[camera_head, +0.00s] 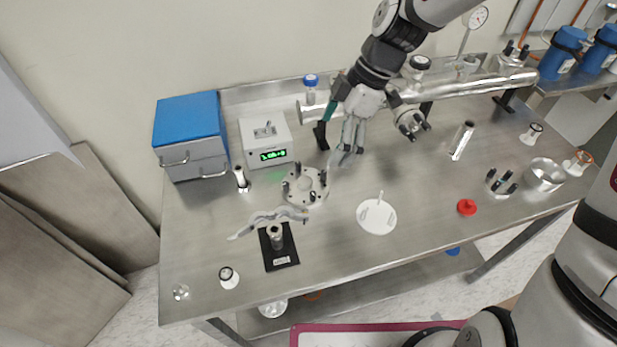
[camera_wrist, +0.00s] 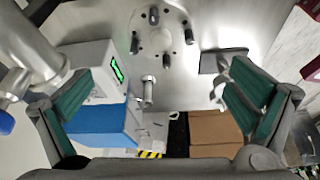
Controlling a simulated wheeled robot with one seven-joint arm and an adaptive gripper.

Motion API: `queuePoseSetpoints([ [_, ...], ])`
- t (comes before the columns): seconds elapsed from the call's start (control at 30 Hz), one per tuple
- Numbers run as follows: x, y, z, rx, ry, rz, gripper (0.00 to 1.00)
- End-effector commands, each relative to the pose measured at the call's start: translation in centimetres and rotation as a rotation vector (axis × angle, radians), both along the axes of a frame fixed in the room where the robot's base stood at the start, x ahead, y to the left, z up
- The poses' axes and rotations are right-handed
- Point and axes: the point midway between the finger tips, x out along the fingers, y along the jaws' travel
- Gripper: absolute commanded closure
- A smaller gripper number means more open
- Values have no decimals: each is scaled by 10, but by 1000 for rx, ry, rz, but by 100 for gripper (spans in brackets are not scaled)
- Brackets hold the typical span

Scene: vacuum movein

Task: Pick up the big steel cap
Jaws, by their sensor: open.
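A round steel plate (camera_head: 319,190) with several dark upright clamps, which looks like the big steel cap, lies flat on the bench left of centre. A wide steel ring-like piece (camera_head: 545,174) sits at the right end of the bench; I cannot tell for sure which one the name means. My gripper (camera_head: 338,138) hangs above the bench, behind and right of the plate, apart from it. Its green-padded fingers (camera_wrist: 158,86) are spread with nothing between them.
A display box (camera_head: 265,142) and a blue-topped box (camera_head: 190,135) stand left of the plate. A small steel cylinder (camera_head: 241,179) is close by. A horizontal steel tube (camera_head: 470,87) runs along the back. A black scale-like pad (camera_head: 279,252) and a white disc (camera_head: 376,220) lie in front.

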Motion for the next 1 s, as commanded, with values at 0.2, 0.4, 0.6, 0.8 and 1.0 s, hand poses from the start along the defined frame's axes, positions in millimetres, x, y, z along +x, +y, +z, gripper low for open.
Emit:
queuePoseSetpoints([
  [0.2,-2,13,-28,7,4,12,0],
  [0.4,-4,27,-62,6,3,12,0],
  [0.6,-5,33,-79,5,0,7,0],
  [0.8,-8,41,-95,5,2,10,0],
  [1.0,-10,51,-120,5,3,8,0],
])
